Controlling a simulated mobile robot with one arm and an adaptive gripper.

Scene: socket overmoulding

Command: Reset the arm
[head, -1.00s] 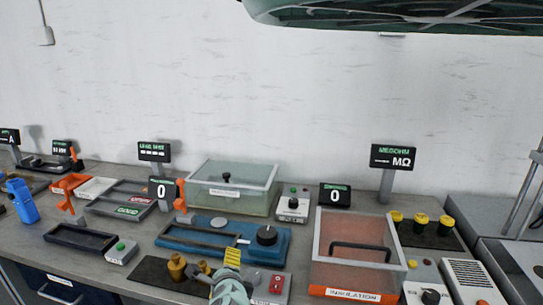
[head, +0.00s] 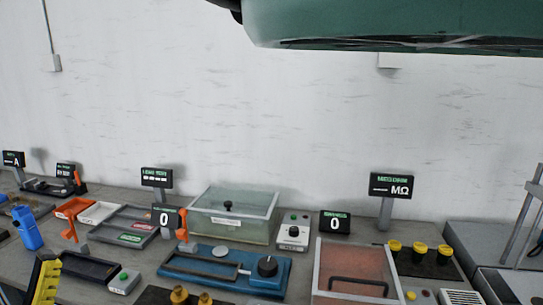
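A yellow and black ribbed part, which looks like a finger of my gripper (head: 45,276), shows at the lower left edge of the head view. It stands tilted in front of the bench, left of a dark shallow tray (head: 91,267). Only this part is visible and the rest is cut off by the frame. I cannot tell whether the fingers are apart or whether anything is between them.
The bench holds a blue fixture (head: 225,272) with a black knob, a clear-lidded box (head: 232,214), an orange-fronted insulation box (head: 355,262) and a blue upright tool (head: 27,229). Brass pieces (head: 180,294) lie at the front. A megohm display (head: 391,186) stands at the back right.

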